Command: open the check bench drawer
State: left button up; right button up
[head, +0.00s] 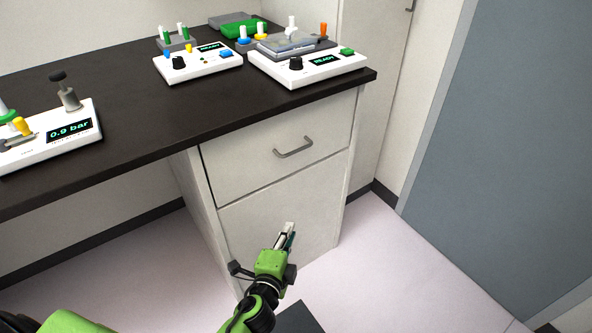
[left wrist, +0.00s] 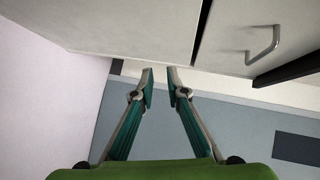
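The check bench drawer (head: 240,165) is the pale upper front of the cabinet under the dark benchtop. It is shut, its front flush with the panel below. Its grey bar handle (head: 294,147) is in the middle of its front; the handle also shows at the upper right of the left wrist view (left wrist: 265,46). My left gripper (head: 288,231) is below the handle, in front of the lower panel (head: 265,215). In the left wrist view its fingertips (left wrist: 160,70) are apart with nothing between them, and the handle is off to their right. My right gripper is not in view.
The dark benchtop (head: 200,118) overhangs the drawer. On it stand several white devices, including one showing READY (head: 310,68) and a pressure unit (head: 55,138). A grey door-like panel (head: 500,150) is at the right. The pale floor (head: 385,260) right of the cabinet is clear.

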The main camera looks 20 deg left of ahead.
aim_at(295, 152)
pick_arm(q)
notch_tip(295, 152, up, 15)
jog(key=a+m+t+y+b, duration=0.1)
jog(key=m+t+y+b, duration=0.1)
jog(key=t+b, duration=0.15)
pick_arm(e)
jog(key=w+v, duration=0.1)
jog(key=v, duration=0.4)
pick_arm(q)
jog(key=shift+t, duration=0.35)
jog(key=w, duration=0.3)
jog(key=w+p, duration=0.1)
jog(key=w, duration=0.2)
jog(key=w+a+r, duration=0.1)
jog(key=w, duration=0.2)
jog(key=shift+p, duration=0.4)
jog(key=shift+w+a+r, duration=0.1)
jog(key=shift+w+a, duration=0.1)
jog(key=shift+w, duration=1.15)
jog(key=shift+w+a+r, duration=0.1)
jog(key=shift+w+a, duration=0.05)
jog(key=shift+w, duration=1.15)
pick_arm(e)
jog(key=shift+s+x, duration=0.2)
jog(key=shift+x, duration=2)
pick_arm(q)
grip_shut()
